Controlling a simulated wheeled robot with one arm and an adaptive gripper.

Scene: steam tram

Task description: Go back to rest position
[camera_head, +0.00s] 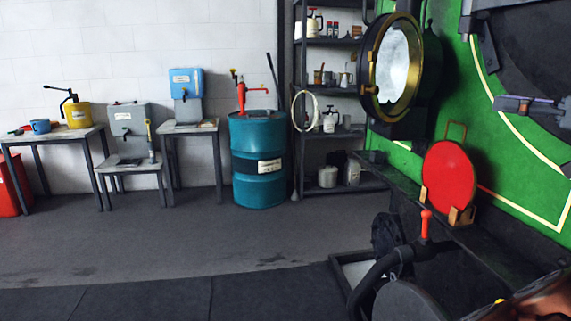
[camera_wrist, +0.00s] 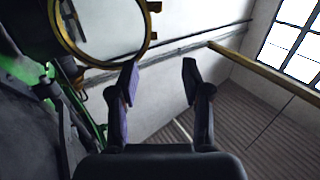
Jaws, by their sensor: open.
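My gripper (camera_wrist: 161,70) is open in the wrist view, with its two dark fingers apart and nothing between them. The left finger has a purple inner pad. At the right edge of the head view, a grey part with a purple strip (camera_head: 527,104) looks like one of my fingers, in front of the green tram body (camera_head: 520,150). The rest of the gripper is cut off there. In the wrist view, a round brass-rimmed lamp (camera_wrist: 146,38) is at the upper left, beside the left fingertip. I cannot tell the gap between them.
The lamp's brass ring (camera_head: 376,92) juts from the tram in the head view. A red disc (camera_head: 448,182) stands on the tram's ledge, near a red-handled valve (camera_head: 425,225). A blue drum (camera_head: 257,160), shelves and small tables line the wall. The floor (camera_head: 150,245) at left is clear.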

